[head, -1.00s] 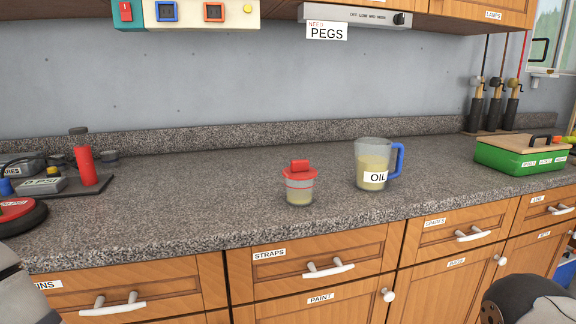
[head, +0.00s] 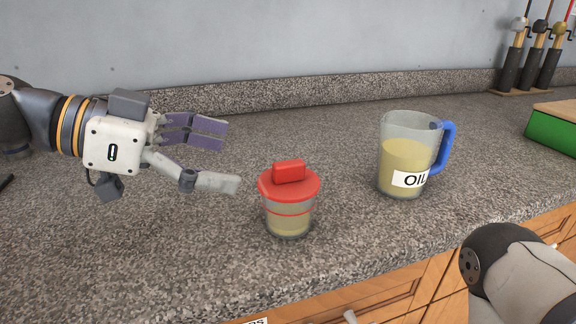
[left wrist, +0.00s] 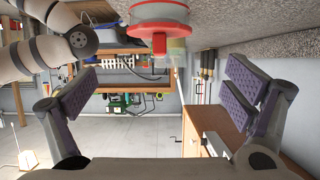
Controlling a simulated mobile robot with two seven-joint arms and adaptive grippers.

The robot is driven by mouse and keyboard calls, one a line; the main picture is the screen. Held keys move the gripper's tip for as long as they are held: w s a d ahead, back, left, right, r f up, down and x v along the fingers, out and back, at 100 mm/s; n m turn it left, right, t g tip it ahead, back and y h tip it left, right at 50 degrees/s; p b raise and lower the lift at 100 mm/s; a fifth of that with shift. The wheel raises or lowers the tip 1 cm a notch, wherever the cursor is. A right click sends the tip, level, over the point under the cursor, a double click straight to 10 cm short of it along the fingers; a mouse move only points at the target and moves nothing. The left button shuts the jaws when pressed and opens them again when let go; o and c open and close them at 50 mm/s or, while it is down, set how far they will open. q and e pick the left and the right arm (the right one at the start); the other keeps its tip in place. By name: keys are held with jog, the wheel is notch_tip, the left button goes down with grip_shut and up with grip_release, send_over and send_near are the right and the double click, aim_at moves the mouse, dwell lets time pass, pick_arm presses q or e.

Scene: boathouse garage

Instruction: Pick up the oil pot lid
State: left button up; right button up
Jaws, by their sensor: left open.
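The oil pot (head: 288,219) is a small clear pot of yellowish liquid near the counter's front. Its red lid (head: 290,185) with a block-shaped knob sits on top of it. My left gripper (head: 230,160) is open and empty, left of the lid, its fingers pointing right towards it. The lower fingertip is close to the lid's left edge; I cannot tell whether it touches. In the left wrist view the lid (left wrist: 158,29) shows at the top, upside down, beyond the spread fingers. My right gripper is out of view; only part of my right arm shows.
A clear jug (head: 405,165) labelled OIL with a blue handle stands to the right of the pot. A green box (head: 553,136) is at the right edge. Tools (head: 530,55) stand at the back right. The counter (head: 150,250) is clear at the front left.

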aim_at(273, 167)
pick_arm(q)
jog(key=x, duration=0.9)
jog(key=shift+d+f, duration=0.15)
jog(key=shift+d, duration=0.05)
jog(key=c, duration=1.7)
